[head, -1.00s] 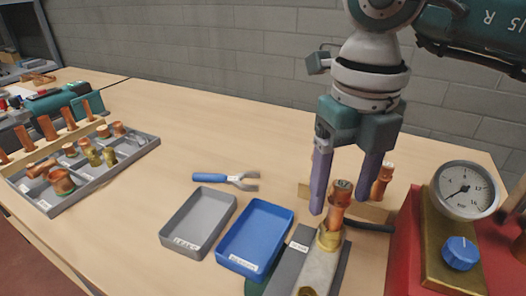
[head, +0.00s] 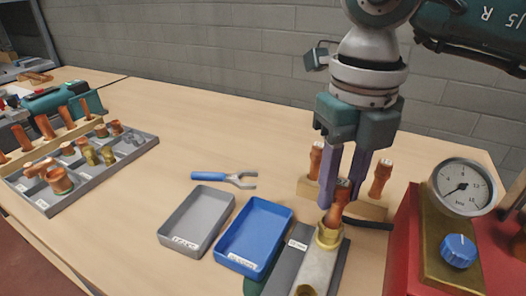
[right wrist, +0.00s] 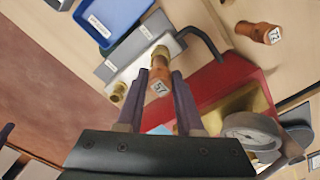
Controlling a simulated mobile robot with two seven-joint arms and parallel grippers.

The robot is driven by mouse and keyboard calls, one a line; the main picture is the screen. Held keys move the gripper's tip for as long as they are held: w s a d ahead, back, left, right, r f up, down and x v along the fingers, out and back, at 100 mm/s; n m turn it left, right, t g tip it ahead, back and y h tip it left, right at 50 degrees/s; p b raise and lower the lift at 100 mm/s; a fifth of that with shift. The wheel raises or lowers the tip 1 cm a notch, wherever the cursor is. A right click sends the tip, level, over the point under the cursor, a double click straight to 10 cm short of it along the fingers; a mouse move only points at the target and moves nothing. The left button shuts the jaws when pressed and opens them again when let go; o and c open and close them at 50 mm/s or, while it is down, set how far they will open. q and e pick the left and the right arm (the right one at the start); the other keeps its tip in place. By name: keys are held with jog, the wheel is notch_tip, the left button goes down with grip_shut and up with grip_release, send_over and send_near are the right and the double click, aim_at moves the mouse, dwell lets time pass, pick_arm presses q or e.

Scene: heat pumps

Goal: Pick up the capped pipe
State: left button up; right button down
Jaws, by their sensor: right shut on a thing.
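The capped pipe (head: 337,208) is a short copper pipe with a labelled cap on top. It stands in a brass fitting (head: 328,238) on a grey block; I cannot tell whether its lower end is still seated there. My right gripper (head: 343,190) has come down over it from above, with one purple finger on each side, and is shut on its upper part. In the right wrist view the capped pipe (right wrist: 158,80) sits between the fingertips (right wrist: 160,78), its number label facing the camera.
Behind the pipe, a wooden holder (head: 365,208) carries two other copper pipes. A red unit with a gauge (head: 463,187) stands close on the right. A blue tray (head: 255,232), a grey tray (head: 197,215) and pliers (head: 222,177) lie left. The table's middle is clear.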

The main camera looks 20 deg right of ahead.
jog(key=shift+r, duration=0.15)
notch_tip(320, 180, up, 25)
jog(key=p, duration=0.6)
dwell(0.5)
jog(key=shift+f, duration=0.2)
